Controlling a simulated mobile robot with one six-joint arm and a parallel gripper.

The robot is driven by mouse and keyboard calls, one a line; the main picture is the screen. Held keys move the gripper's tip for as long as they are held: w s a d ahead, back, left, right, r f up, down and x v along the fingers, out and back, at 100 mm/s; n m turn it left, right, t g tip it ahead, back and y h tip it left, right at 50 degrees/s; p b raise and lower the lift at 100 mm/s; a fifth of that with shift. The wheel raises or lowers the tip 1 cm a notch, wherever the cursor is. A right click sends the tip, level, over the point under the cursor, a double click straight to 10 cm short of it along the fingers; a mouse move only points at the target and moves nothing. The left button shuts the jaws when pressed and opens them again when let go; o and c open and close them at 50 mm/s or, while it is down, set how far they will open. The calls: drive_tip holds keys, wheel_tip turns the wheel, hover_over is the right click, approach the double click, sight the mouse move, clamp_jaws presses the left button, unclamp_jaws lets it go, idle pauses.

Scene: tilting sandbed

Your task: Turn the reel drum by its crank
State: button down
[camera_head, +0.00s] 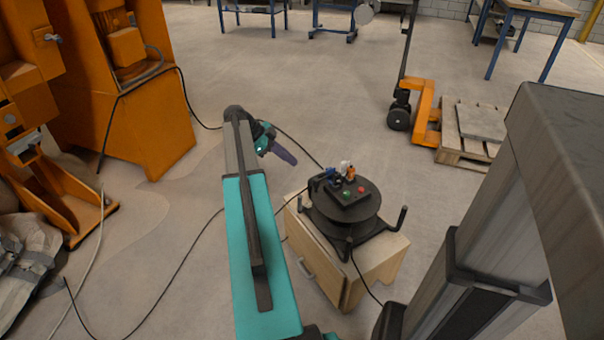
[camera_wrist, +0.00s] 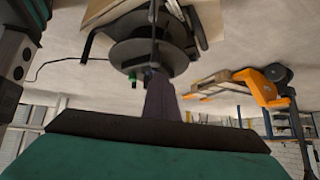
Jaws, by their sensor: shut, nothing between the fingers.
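The black reel drum (camera_head: 342,210) lies flat on a small wooden cabinet, with a panel on top carrying green and red buttons. It also shows, seemingly upside down, in the wrist view (camera_wrist: 125,55). A black upright peg (camera_head: 402,219) stands at its right; another stands at its left. I cannot tell which part is the crank. My gripper (camera_head: 290,158) is shut and empty, held up and to the left of the drum in the head view, apart from it. In the wrist view its dark fingers (camera_wrist: 158,88) overlap the drum's picture.
The wooden cabinet (camera_head: 342,287) carries the reel. Black cables run across the floor. An orange machine (camera_head: 145,110) stands at left. An orange pallet jack (camera_head: 424,112) and a pallet stand at upper right. The floor behind the reel is clear.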

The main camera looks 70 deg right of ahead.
drive_tip(key=s+a+m+t+h+p, duration=0.1)
drive_tip(key=s+a, duration=0.4)
drive_tip(key=a, duration=0.5)
drive_tip(key=t+h, duration=0.1)
drive_tip(key=t, duration=0.1)
drive_tip(key=shift+a+r+m+t+h+p, duration=0.2)
drive_tip(key=shift+m+t+h+p, duration=0.1)
drive_tip(key=shift+m+h+p, duration=0.1)
drive_tip(key=s+d+f+b, duration=0.2)
drive_tip(key=s+d+f, duration=0.1)
drive_tip(key=d+f, duration=0.5)
drive_tip(key=shift+s+d, duration=0.35)
drive_tip(key=shift+s, duration=0.05)
idle(0.4)
drive_tip(key=shift+d, duration=0.2)
idle(0.3)
